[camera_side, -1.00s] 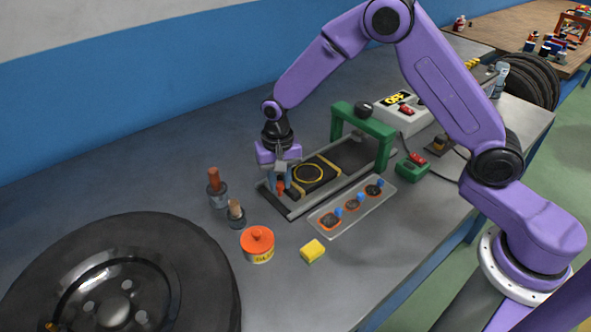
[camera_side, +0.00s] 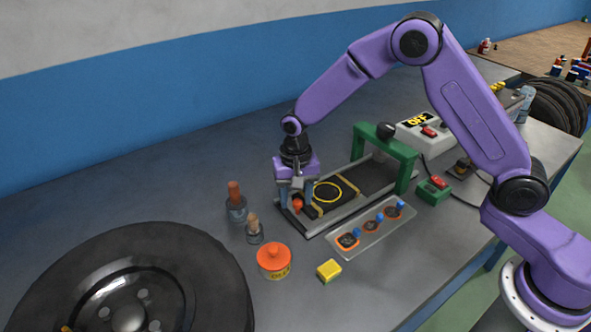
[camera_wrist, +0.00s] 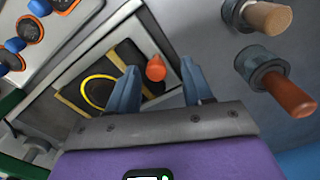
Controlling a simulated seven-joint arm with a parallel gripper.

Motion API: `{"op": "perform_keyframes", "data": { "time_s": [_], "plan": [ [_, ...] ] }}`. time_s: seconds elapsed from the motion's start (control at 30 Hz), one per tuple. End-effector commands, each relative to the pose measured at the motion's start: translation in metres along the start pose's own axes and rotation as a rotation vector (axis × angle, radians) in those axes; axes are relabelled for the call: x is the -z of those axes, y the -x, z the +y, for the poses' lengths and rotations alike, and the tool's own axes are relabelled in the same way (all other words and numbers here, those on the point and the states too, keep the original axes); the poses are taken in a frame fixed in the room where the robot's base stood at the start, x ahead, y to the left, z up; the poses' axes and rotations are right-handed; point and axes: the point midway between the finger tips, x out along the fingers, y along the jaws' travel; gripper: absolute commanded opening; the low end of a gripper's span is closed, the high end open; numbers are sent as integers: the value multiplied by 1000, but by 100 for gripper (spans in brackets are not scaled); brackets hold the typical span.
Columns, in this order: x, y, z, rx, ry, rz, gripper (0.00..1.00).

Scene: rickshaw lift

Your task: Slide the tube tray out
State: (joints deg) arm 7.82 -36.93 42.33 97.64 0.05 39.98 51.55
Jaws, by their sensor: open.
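The tube tray (camera_side: 354,187) is a dark flat slide with tan bands and a yellow ring, lying in a grey metal frame (camera_side: 345,217) that runs under a green arch. An orange knob (camera_side: 297,206) sits at its near left end. It also shows in the wrist view (camera_wrist: 156,68). My gripper (camera_side: 296,201) is over that end, pointing down, with its blue fingers open. In the wrist view the fingers (camera_wrist: 160,75) stand on either side of the knob with gaps visible. I cannot tell whether either finger touches it.
The green arch (camera_side: 405,152) spans the frame. A grey plate with round dials (camera_side: 370,228) lies in front. Two brush-like items (camera_side: 236,205) stand left, with an orange tin (camera_side: 274,261), yellow block (camera_side: 328,270) and large tire (camera_side: 190,260) nearby. The bench behind the gripper is clear.

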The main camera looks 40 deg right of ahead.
Motion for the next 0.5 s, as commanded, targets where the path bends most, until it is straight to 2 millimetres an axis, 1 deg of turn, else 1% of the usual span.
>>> {"op": "perform_keyframes", "data": {
  "time_s": [0.17, 0.5],
  "plan": [
    [0, 30, -1, 5, 0, 4, 50],
    [0, 103, -1, 6, 0, 4, 50]
  ]
}}
